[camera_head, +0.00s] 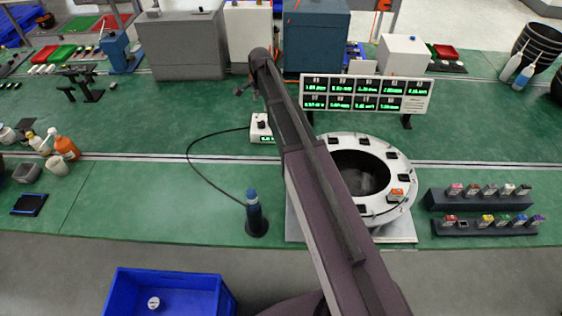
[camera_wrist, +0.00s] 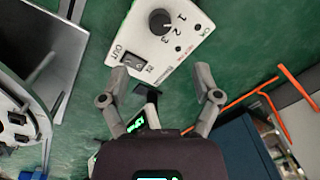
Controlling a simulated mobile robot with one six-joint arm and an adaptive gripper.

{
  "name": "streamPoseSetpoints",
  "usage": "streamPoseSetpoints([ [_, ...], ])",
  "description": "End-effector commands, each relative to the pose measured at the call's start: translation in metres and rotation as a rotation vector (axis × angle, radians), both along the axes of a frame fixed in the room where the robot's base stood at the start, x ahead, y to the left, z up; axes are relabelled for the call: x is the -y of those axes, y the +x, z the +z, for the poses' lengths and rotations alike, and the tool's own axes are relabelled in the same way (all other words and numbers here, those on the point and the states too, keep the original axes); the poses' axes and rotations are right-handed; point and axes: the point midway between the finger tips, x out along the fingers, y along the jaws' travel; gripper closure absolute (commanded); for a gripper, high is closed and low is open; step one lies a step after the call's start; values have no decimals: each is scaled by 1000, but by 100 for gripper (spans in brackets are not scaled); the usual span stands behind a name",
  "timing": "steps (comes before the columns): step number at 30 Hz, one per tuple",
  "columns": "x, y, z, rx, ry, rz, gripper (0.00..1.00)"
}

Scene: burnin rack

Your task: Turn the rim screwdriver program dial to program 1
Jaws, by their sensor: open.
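The screwdriver controller, a small white box (camera_head: 261,129), stands on the green bench; a black cable runs from it to a blue screwdriver (camera_head: 254,207) upright in a black holder. In the wrist view the box (camera_wrist: 150,40) lies ahead of my gripper, rotated in the picture. Its round black program dial (camera_wrist: 160,21) has the numbers 1, 2 and 3 beside it; a small light mark on the dial seems to face the numbers, but I cannot tell which one. A black OUT/IN rocker (camera_wrist: 131,62) sits nearby. My gripper (camera_wrist: 160,80) is open and empty, its fingers apart from the dial.
A display rack (camera_head: 366,94) with green readouts stands behind a white ring-shaped fixture (camera_head: 338,150). Dark racks with coloured parts (camera_head: 482,206) are at right. A blue bin (camera_head: 170,280) is at the front.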

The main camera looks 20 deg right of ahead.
Motion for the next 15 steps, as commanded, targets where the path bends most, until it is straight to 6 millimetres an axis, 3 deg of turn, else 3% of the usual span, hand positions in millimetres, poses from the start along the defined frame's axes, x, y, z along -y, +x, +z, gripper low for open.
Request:
streamPoseSetpoints([
  [13,1,-2,38,0,0,0,19],
  [15,0,-14,29,-1,-3,36,19],
])
